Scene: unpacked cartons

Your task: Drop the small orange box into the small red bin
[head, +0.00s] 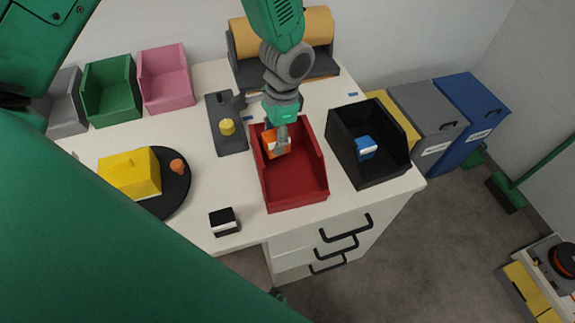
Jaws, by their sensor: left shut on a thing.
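The small red bin (297,187) stands on the white table, its open top facing up. My left gripper (279,147) reaches down from above into the far end of the bin. It is shut on the small orange box (269,141), which shows a white patch on its lower edge. The box is within the bin's outline in the head view; whether it touches the bin floor cannot be told. The fingers hide part of the box. My right gripper is not in view.
A black bin (399,160) holding a blue-and-white box (366,147) stands right of the red bin. A dark tray (225,110) is to the left.

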